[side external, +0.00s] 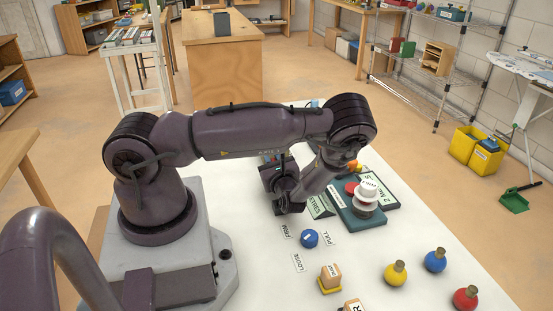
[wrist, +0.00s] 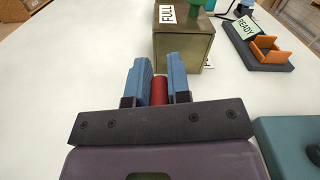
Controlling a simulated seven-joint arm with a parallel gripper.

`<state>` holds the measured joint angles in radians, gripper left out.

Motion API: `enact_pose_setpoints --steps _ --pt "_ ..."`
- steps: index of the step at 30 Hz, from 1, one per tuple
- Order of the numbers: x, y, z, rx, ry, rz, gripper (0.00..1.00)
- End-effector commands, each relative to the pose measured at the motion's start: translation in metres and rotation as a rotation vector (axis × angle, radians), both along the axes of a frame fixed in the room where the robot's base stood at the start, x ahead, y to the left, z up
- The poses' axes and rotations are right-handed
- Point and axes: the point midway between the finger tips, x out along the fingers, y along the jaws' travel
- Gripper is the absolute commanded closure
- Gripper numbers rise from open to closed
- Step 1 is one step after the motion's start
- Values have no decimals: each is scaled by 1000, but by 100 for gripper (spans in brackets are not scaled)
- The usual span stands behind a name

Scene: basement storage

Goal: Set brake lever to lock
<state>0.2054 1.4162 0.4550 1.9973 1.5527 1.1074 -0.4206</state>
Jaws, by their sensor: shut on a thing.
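In the wrist view, my gripper (wrist: 160,74) has its two blue fingers closed on a red, rounded, upright piece (wrist: 160,91). The piece looks like a lever handle, but its lower end and any pivot are hidden by the gripper. Just beyond the fingers stands a brass-coloured box (wrist: 184,42) with a FULL label on top and a green knob (wrist: 197,4). I cannot tell whether the red piece joins this box. No LOCK label is readable. In the side view my arm hides the fingers and the held piece.
An orange holder (wrist: 268,46) on a dark base with a READY label stands right of the box. In the side view, a blue knob (side external: 309,238), wooden blocks (side external: 330,276) and yellow (side external: 396,273), blue (side external: 435,260) and red (side external: 466,298) round pieces stand on the white table.

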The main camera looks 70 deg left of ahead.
Motion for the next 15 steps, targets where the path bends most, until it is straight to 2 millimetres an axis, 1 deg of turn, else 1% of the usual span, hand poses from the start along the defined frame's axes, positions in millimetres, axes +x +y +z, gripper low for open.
enact_pose_setpoints --steps 1,3,15 --pt "-4 -1 -1 -1 -8 5 100" --pt "-5 -1 -2 -1 -29 5 100" --pt "-7 -1 -3 -4 -67 6 100"
